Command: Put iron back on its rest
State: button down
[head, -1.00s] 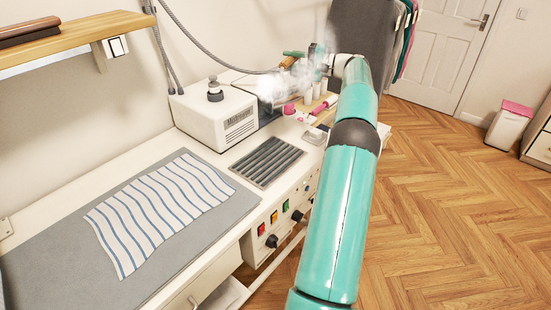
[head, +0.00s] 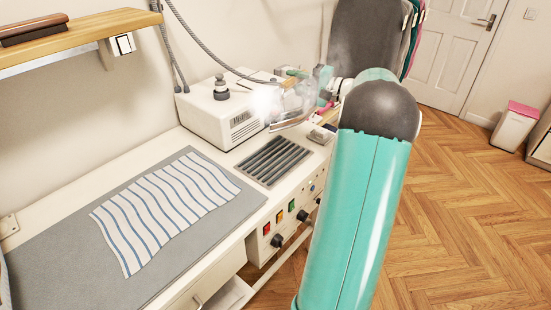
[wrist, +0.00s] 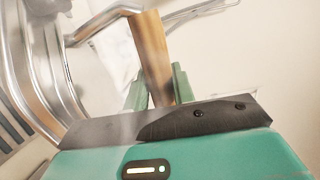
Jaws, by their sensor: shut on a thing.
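The iron has a silver metal body (head: 290,119) and a wooden handle (wrist: 152,55). My gripper (wrist: 160,84) is shut on the handle, with a green finger on each side of it. In the head view the iron is held tilted above the worktop, beyond the rest, with white steam hiding part of it. The rest (head: 272,160), a dark slatted grate set in the worktop, is empty. Its slats also show blurred at the lower left of the wrist view (wrist: 12,135). The iron and the rest appear apart.
A white boiler box (head: 208,112) with a black-capped valve stands behind the rest. A grey hose (head: 205,45) hangs over it. A striped cloth (head: 165,210) lies on the grey mat (head: 60,270) at left. Knobs and coloured buttons (head: 285,220) line the front panel.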

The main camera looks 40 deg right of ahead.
aim_at(291, 113)
jog(key=s+a+f+m+h, duration=0.15)
jog(key=s+a+f, duration=0.25)
jog(key=s+a, duration=0.5)
jog(key=shift+h, duration=0.35)
jog(key=w+d+f, duration=0.1)
jog(key=w, duration=0.2)
jog(key=w+d+f, duration=0.1)
jog(key=w, duration=0.2)
jog(key=w+d+f, duration=0.1)
jog(key=w+f, duration=0.1)
jog(key=shift+w+d, duration=0.25)
jog(key=shift+w, duration=0.15)
jog(key=w+d+f, duration=0.3)
jog(key=w+f, duration=0.1)
jog(key=f, duration=0.5)
jog(key=shift+d, duration=0.15)
jog(key=shift+f, duration=0.1)
jog(key=c, duration=1.2)
grip_release()
jog(key=shift+f, duration=0.25)
jog(key=shift+o, duration=0.2)
jog(key=shift+r, duration=0.15)
